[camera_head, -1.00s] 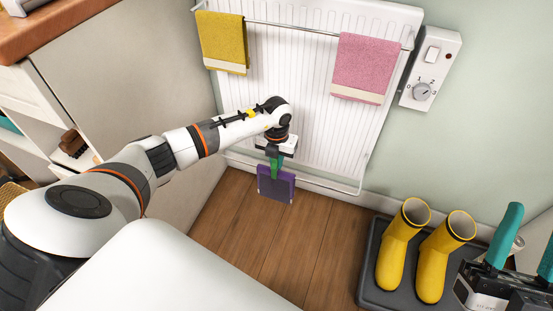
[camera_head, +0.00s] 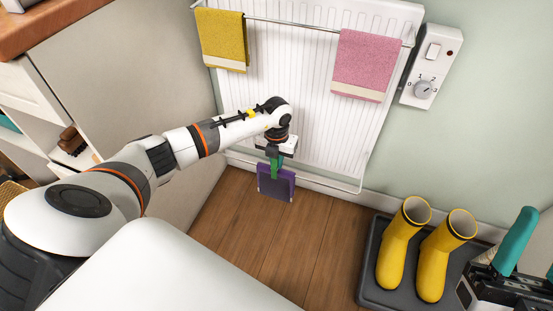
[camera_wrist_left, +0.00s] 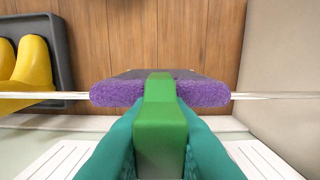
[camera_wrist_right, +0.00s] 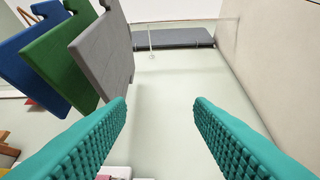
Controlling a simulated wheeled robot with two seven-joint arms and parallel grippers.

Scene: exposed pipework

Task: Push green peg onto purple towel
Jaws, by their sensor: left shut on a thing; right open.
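The purple towel (camera_head: 276,184) hangs folded over the low rail at the foot of the white radiator. In the left wrist view it is a fuzzy purple fold (camera_wrist_left: 115,93) across the rail. My left gripper (camera_head: 278,158) is above it, shut on the green peg (camera_head: 275,169). In the left wrist view the peg (camera_wrist_left: 160,122) sits between the teal fingers. Its far end overlaps the middle of the towel; how deeply it grips the fold cannot be told. My right gripper (camera_wrist_right: 160,110) is open and empty, away to the right.
A yellow towel (camera_head: 222,40) and a pink towel (camera_head: 366,62) hang on the upper rail. Yellow boots (camera_head: 399,246) stand on a dark tray (camera_head: 370,285). A control box (camera_head: 431,68) is on the wall. Blue, green and grey panels (camera_wrist_right: 95,55) are left of my right gripper.

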